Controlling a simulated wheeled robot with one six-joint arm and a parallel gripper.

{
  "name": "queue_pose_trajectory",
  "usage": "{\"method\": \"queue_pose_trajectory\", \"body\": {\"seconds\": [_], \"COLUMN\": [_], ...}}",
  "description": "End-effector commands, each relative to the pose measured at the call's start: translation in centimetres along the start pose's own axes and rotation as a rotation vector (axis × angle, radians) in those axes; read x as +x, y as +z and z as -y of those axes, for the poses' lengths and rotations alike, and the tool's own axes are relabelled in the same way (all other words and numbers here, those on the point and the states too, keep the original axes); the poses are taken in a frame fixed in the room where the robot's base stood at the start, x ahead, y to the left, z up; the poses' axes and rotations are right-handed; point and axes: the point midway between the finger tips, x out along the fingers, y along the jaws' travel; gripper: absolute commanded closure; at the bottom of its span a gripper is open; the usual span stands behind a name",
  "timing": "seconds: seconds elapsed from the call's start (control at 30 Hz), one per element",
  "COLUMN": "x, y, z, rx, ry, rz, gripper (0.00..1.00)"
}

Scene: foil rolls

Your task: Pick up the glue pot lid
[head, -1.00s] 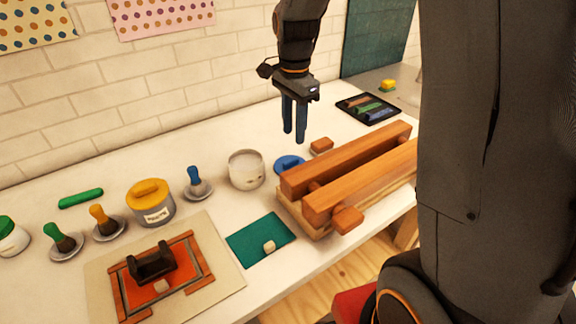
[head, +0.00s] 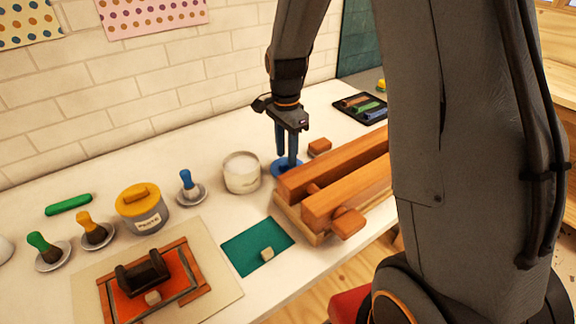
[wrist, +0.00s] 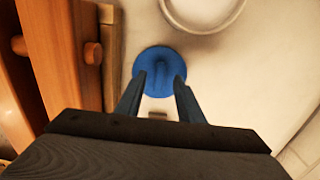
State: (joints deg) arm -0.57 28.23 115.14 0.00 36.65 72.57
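A round blue lid (head: 277,168) with a raised ridge lies flat on the white table, between an open white pot and a wooden press. I cannot tell whether the tips touch the lid. The open pot (head: 242,174) stands just left of the lid.
The wooden press (head: 335,180) stands close on the right, with a small wood block (head: 319,147) behind. A paste pot with a yellow lid (head: 143,209), brushes on saucers and a green mat (head: 250,250) lie leftward. A black tray (head: 362,108) is at the back right.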

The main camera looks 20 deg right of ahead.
Motion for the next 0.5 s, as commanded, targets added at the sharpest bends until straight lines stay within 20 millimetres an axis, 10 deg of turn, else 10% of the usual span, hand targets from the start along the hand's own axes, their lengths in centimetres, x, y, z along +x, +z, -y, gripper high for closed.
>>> {"method": "queue_pose_trajectory", "body": {"seconds": [0.5], "x": [2.3], "y": [0.0], "z": [0.0], "rx": [0.000], "ry": [0.000], "rz": [0.000], "gripper": [0.69]}}
